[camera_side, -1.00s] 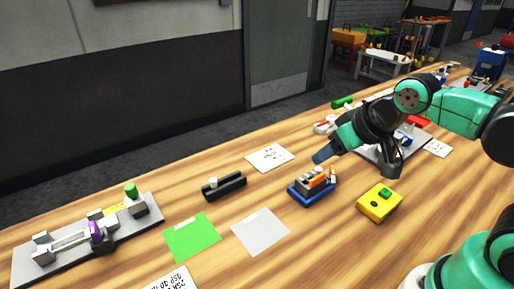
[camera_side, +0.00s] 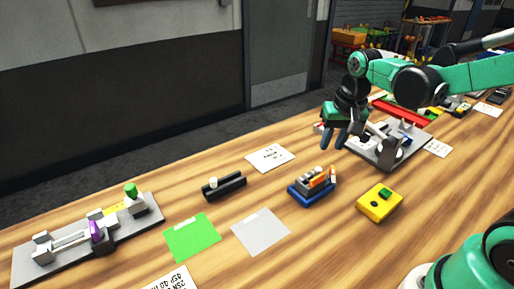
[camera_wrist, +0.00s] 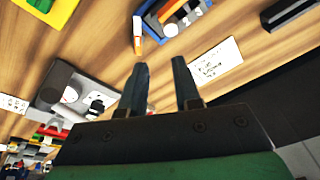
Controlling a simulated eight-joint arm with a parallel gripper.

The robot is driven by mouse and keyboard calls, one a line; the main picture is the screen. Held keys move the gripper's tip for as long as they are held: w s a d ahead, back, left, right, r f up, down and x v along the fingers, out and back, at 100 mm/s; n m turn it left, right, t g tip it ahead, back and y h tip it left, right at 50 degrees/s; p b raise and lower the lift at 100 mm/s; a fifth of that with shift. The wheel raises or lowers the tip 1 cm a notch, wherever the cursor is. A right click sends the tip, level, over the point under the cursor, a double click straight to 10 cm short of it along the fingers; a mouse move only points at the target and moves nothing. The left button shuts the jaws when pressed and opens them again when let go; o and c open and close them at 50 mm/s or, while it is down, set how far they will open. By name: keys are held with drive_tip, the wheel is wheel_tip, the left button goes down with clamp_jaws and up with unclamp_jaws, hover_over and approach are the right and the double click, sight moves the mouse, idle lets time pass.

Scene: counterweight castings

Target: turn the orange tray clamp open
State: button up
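A blue tray (camera_side: 314,200) holding several grey and orange pieces sits mid-table. A small orange-and-white upright piece (camera_side: 332,175), which looks like the orange tray clamp, stands at its right end. In the wrist view the clamp (camera_wrist: 137,34) shows at the top, beside the blue tray (camera_wrist: 171,30). Whether it is turned open or closed I cannot tell. My gripper (camera_side: 334,138) is above the table, behind and right of the tray, apart from the clamp. In the wrist view my gripper's two fingers (camera_wrist: 160,66) are spread with nothing between them.
A grey fixture plate (camera_side: 382,158) lies behind, under my arm. A black block (camera_side: 224,187), a green sheet (camera_side: 192,237) and a grey sheet (camera_side: 260,232) lie left. Bare wood surrounds the tray.

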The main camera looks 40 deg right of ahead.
sight(333, 168)
drive_tip(key=d+f+m+g, duration=0.1)
drive_tip(key=d+f, duration=0.1)
drive_tip(key=w+d+f+m+g, duration=0.1)
drive_tip(key=d+f+m, duration=0.1)
drive_tip(key=shift+w+f+y, duration=0.15)
drive_tip(key=shift+y, duration=0.15)
drive_tip(key=shift+d+f, duration=0.1)
drive_tip(key=shift+f, duration=2.8)
clamp_jaws()
